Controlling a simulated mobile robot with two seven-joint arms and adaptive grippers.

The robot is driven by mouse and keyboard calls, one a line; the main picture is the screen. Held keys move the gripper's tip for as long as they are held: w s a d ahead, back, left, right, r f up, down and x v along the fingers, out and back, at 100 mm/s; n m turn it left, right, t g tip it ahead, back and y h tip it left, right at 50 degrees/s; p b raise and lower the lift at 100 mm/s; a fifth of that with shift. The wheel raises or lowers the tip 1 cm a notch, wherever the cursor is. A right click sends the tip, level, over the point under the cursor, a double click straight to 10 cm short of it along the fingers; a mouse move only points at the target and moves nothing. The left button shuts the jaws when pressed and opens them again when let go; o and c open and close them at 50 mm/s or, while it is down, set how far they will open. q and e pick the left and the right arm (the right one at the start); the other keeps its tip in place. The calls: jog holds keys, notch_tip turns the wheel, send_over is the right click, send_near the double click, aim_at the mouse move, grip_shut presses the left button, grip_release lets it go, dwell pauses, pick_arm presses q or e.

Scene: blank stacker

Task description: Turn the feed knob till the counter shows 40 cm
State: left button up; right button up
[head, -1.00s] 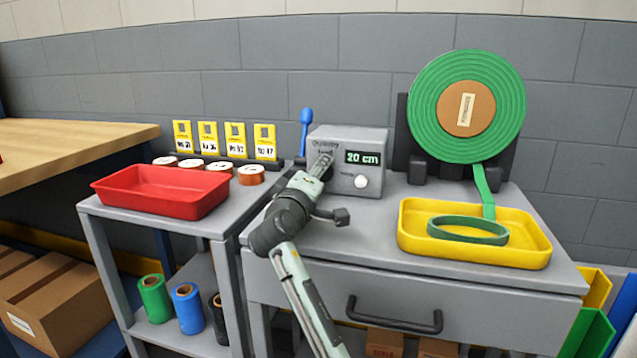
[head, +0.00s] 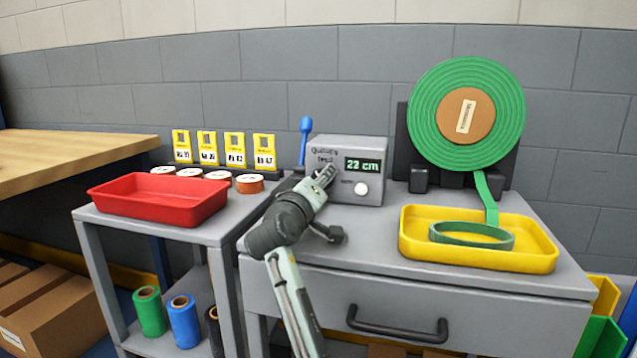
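The grey feed box (head: 348,199) stands on the drawer cabinet, with a small display (head: 362,165) that reads 22 cm. A white button (head: 361,188) sits below the display. My gripper (head: 326,174) is at the left part of the box front, below its label. The feed knob is not visible behind the fingers, and I cannot tell whether they are shut on it. The arm comes up from the bottom middle, and I take it as my left. A green strip roll (head: 466,115) stands at the right, its strip running down into the yellow tray (head: 478,258).
A blue-handled lever (head: 305,138) stands left of the box. A red tray (head: 160,200), several tape rolls (head: 249,184) and yellow cards (head: 235,149) are on the left cart. The cabinet top between the box and yellow tray is clear.

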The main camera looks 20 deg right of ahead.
jog(key=shift+f, duration=0.15)
jog(key=o, duration=1.2)
jog(key=shift+c, duration=0.2)
jog(key=v, duration=0.7)
jog(key=shift+s+a, duration=0.2)
jog(key=shift+s, duration=0.1)
